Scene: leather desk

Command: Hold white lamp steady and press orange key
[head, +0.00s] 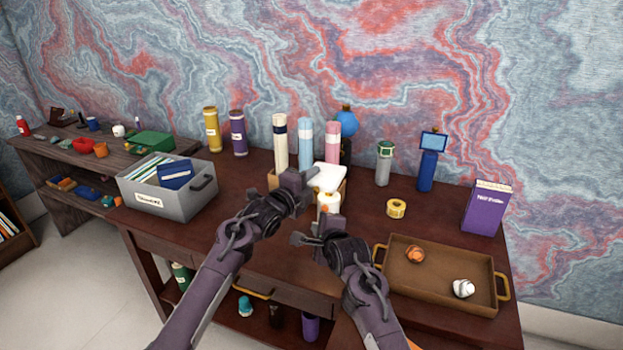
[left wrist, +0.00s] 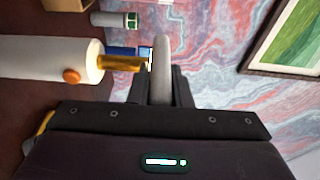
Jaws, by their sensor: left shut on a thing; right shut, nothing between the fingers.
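The white lamp stands upright near the table's middle, its pale shade (head: 331,176) above a white base (head: 328,201). In the left wrist view the shade (left wrist: 162,68) sits between my left fingers, with a brass neck (left wrist: 122,63) leading to the base (left wrist: 45,58). The orange key (left wrist: 71,76) is a round button on the base's side; I cannot make it out in the head view. My left gripper (head: 308,180) is shut on the shade. My right gripper (head: 331,218) is shut and empty, just in front of the base; whether it touches is unclear.
Tall white, blue and pink cylinders (head: 305,145) stand behind the lamp. A grey bin (head: 150,205) is at left. At right are a yellow tape roll (head: 396,208), a brown tray (head: 400,285), a blue device (head: 428,170) and a purple box (head: 486,210).

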